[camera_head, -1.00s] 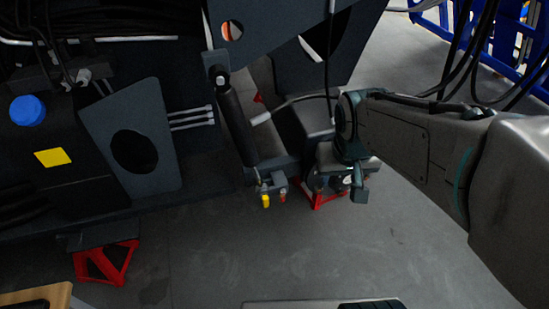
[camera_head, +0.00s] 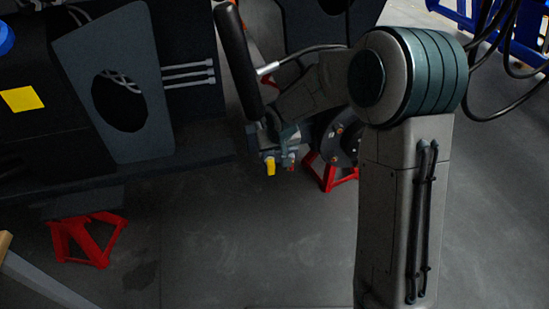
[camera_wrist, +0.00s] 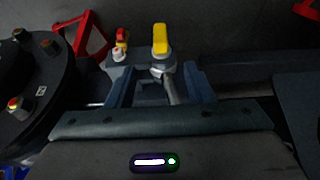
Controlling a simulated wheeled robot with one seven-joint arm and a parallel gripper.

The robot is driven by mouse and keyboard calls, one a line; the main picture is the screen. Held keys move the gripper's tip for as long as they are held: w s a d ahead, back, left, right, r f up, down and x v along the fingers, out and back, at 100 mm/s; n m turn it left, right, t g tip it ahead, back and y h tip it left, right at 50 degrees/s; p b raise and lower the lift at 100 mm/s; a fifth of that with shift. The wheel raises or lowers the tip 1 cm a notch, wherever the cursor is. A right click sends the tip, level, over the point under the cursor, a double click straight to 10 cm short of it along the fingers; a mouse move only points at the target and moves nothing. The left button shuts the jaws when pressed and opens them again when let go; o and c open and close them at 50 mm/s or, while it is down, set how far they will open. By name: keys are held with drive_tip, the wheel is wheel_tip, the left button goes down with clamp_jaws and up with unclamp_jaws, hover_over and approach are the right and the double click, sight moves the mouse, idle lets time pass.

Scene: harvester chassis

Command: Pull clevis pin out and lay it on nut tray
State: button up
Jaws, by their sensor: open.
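My gripper (camera_head: 283,138) is at the lower end of the black cylinder (camera_head: 238,62), partly hidden by my arm. In the wrist view my gripper (camera_wrist: 160,88) is open, its two fingers on either side of a grey metal fitting. A pale rounded metal end with a short rod (camera_wrist: 165,70), perhaps the clevis pin, shows between the fingers. I cannot tell whether the fingers touch it. A yellow-tipped part (camera_wrist: 160,38) and a red-and-yellow part (camera_wrist: 121,42) stick out beyond the fingers. I cannot make out the nut tray in the current views.
A dark panel with an oval hole (camera_head: 73,45) and grey hoses (camera_head: 188,75) are left of the cylinder. Red stands (camera_head: 90,240) are on the floor. A dark round hub (camera_wrist: 30,85) is close left of my gripper. Open floor lies in front.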

sight(272, 164)
drive_tip(key=b+x, duration=0.4)
drive_tip(key=x, duration=1)
drive_tip(key=shift+r, duration=0.1)
drive_tip(key=c, duration=1)
clamp_jaws()
drive_tip(key=shift+b, duration=0.3)
drive_tip(key=s+d+b, duration=0.2)
drive_tip(key=s+b, duration=0.1)
drive_tip(key=s, duration=0.5)
drive_tip(key=shift+s+d, duration=0.2)
drive_tip(key=shift+s, duration=0.15)
drive_tip(key=shift+d, duration=0.1)
